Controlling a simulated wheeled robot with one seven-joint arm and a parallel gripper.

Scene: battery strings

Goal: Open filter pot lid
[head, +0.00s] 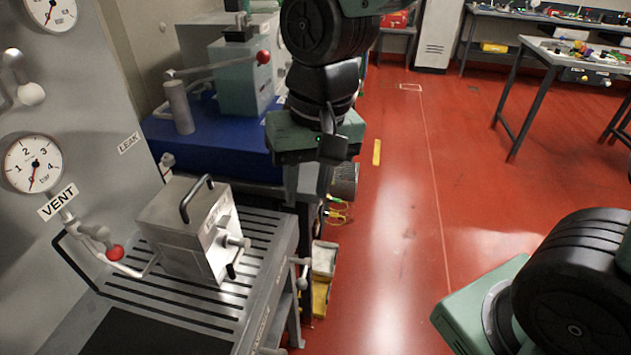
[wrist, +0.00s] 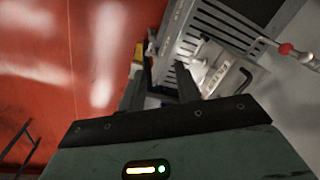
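The filter pot (head: 187,235) is a silver metal box standing on a slatted bench at the lower left of the head view. It has a black bar handle (head: 196,197) on top and a lever knob (head: 240,242) on its right face. Its lid looks closed. The pot also shows in the wrist view (wrist: 232,78), beyond the fingers. My gripper (head: 307,192) hangs fingers-down, to the right of and above the pot, apart from it. In the wrist view its fingers (wrist: 169,82) stand apart with nothing between them.
A red-tipped valve lever (head: 115,253) sits left of the pot, below the VENT gauge (head: 33,164). A blue bench (head: 215,140) with a lever press stands behind. A yellow-and-grey object (head: 322,270) is on the floor beside the slatted bench (head: 262,250).

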